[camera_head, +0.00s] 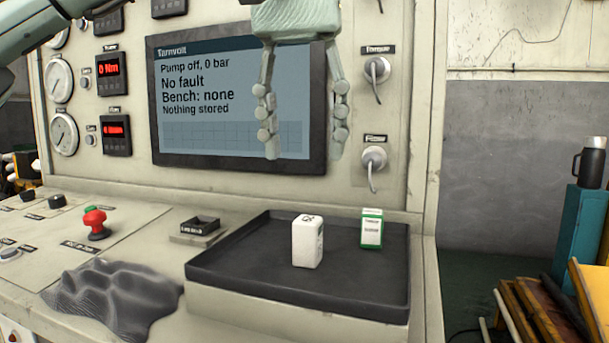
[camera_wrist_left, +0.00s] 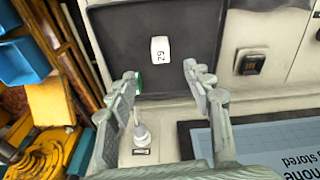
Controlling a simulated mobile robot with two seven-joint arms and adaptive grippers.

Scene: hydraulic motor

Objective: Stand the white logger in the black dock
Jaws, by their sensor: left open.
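The white logger (camera_head: 307,242) stands upright on the black tray (camera_head: 250,284), with dark marks on its faces. It also shows in the wrist view (camera_wrist_left: 160,56), beyond the gap between the fingers. The black dock (camera_head: 200,226) is a small open-topped holder on the console, left of the tray; it also shows in the wrist view (camera_wrist_left: 250,63). My left gripper (camera_head: 303,150) is open and empty, pointing down in front of the screen, above the tray. Its fingers touch nothing that I can see. My right gripper is not in view.
A green-and-white box (camera_head: 371,228) stands on the tray, right of the logger; in the wrist view a finger partly hides it. A dark crumpled cloth (camera_head: 118,296) lies left of the tray. A red button (camera_head: 95,222) rises from the console. Knobs (camera_head: 374,160) stick out behind the tray.

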